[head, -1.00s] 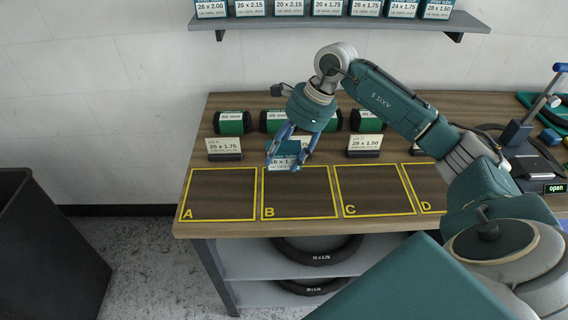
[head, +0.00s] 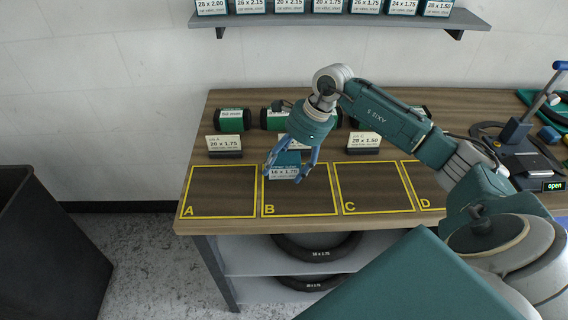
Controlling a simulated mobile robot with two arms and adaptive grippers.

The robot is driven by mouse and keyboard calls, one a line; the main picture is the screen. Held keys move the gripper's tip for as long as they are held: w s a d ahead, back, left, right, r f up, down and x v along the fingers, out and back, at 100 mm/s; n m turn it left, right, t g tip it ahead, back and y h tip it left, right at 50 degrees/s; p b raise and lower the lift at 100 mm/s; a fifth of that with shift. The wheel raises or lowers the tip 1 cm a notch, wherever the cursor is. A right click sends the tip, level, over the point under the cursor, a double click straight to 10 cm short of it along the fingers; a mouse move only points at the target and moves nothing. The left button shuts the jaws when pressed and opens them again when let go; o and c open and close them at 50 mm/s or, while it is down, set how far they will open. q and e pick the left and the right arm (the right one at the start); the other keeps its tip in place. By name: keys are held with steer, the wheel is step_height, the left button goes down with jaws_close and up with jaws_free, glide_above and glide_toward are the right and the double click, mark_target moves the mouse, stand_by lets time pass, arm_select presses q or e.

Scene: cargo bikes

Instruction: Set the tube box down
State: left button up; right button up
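The tube box (head: 285,172), teal with a white label reading 16 x 1.75, is upright at the back of the yellow-outlined square B (head: 300,214). It appears to rest on the bench top. My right gripper (head: 288,168) is above and around it, pointing down, with its blue fingers spread to either side of the box. The fingers look open, with a small gap on the right side; contact on the left side is hard to tell. My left gripper is not in view.
Squares A (head: 220,192) and C (head: 375,190) are empty. Cards on stands (head: 224,146) and dark green rolls (head: 232,120) line the back of the bench. A shelf (head: 330,18) with boxes hangs above. A dark bin (head: 50,245) stands at left.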

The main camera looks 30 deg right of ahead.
steer(key=shift+r, duration=0.2)
steer(key=shift+d+r, duration=0.15)
steer(key=shift+r, duration=0.1)
steer(key=b+v, duration=0.2)
steer(key=v, duration=0.8)
steer(key=shift+s+r, duration=0.1)
steer(key=shift+r, duration=0.2)
steer(key=shift+s+d+r, duration=0.1)
steer(key=shift+s+r, duration=0.05)
steer(key=shift+r, duration=0.2)
